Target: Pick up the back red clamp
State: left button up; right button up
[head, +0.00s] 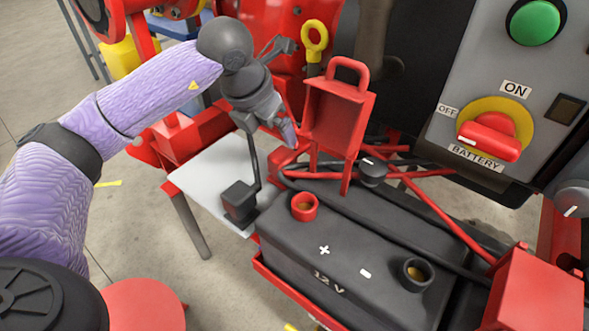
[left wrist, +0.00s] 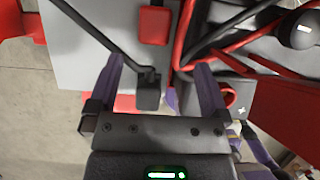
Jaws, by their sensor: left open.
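A small red clamp block (head: 283,157) sits at the back right edge of the white tray. It also shows in the left wrist view (left wrist: 154,25), beyond my fingertips. A black clamp block (head: 240,200) with a black cable stands near the tray's front edge; in the left wrist view it shows between my fingers (left wrist: 147,92). My left gripper (head: 284,130) is open, above the tray's back part and close to the red clamp. Nothing shows gripped. The gap between its fingers and the red clamp is hard to judge. My right gripper is not in view.
A 12 V battery (head: 330,245) with a red-ringed plus post (head: 303,206) and a black-ringed minus post (head: 417,271) stands right of the white tray (head: 212,175). A red handled bracket (head: 338,115) rises close right of my gripper. Red and black cables cross behind the battery.

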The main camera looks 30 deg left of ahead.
aim_at(281, 154)
pick_arm(q)
jog(key=b+x, duration=0.2)
jog(key=x, duration=0.1)
jog(key=b+x, duration=0.2)
jog(key=x, duration=0.2)
jog(key=b+x, duration=0.2)
jog(key=x, duration=0.1)
jog(key=shift+s+a+f, duration=0.2)
jog(key=shift+a+f, duration=0.15)
jog(key=shift+r, duration=0.25)
jog(key=shift+c, duration=0.7)
jog(key=c, duration=0.7)
grip_shut()
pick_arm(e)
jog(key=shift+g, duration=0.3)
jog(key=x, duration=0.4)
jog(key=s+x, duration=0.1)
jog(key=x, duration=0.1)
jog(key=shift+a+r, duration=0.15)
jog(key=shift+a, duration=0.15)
